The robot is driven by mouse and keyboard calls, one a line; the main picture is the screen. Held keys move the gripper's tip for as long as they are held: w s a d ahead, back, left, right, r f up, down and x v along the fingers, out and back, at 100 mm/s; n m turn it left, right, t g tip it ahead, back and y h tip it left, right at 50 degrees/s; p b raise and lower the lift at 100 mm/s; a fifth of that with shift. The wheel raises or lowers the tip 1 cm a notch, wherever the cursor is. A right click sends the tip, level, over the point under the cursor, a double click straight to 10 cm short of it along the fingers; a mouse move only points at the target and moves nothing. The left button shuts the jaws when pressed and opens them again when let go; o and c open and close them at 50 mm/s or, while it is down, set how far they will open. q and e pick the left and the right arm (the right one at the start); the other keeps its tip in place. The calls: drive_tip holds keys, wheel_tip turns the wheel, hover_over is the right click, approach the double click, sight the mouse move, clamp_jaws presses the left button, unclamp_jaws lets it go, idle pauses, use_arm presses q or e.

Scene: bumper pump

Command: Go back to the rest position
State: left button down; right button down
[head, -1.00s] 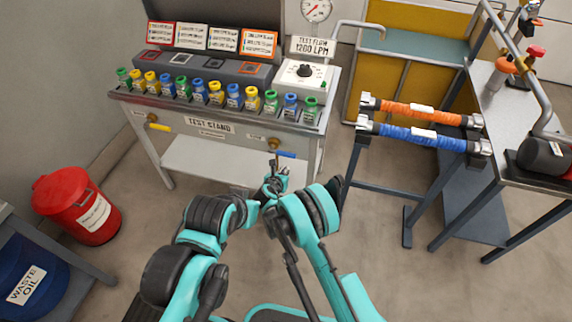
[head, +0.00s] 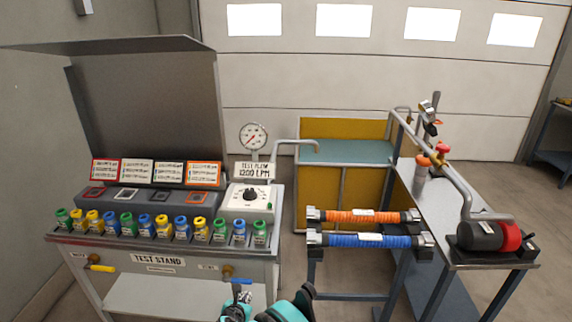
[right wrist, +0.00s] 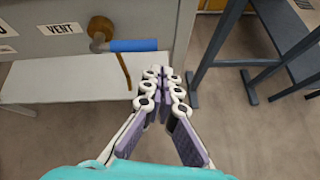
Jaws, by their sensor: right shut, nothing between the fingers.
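My right gripper (right wrist: 164,74) is shut with nothing between its fingers. In the head view the right gripper (head: 240,293) shows small at the bottom edge, in front of the test stand (head: 160,262). Part of my teal arm shows beside it. I cannot make out my left gripper.
The stand carries a row of colored bottles (head: 162,226) and a dial box (head: 248,198). To the right, a rack holds an orange hose (head: 362,216) and a blue hose (head: 370,240). A metal table (head: 440,195) bears a dark and red cylinder (head: 485,236).

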drive_tip(key=s+d+r+m+g, duration=0.2)
drive_tip(key=s+d+r+m, duration=0.2)
drive_tip(key=d+r+m, duration=0.55)
drive_tip(key=s+d+r+m+g, duration=0.1)
drive_tip(key=s+d+r+m, duration=0.3)
drive_tip(key=d+r+m, duration=0.55)
drive_tip(key=s+d+r+m, duration=0.2)
drive_tip(key=s+d+m, duration=0.4)
drive_tip(key=s, duration=0.4)
drive_tip(key=s+d+r+m+g+y, duration=0.1)
drive_tip(key=s+d+m, duration=0.6)
drive_tip(key=s, duration=0.3)
drive_tip(key=shift+s+d+r, duration=0.15)
drive_tip(key=shift+d+r, duration=0.15)
drive_tip(key=shift+r, duration=0.05)
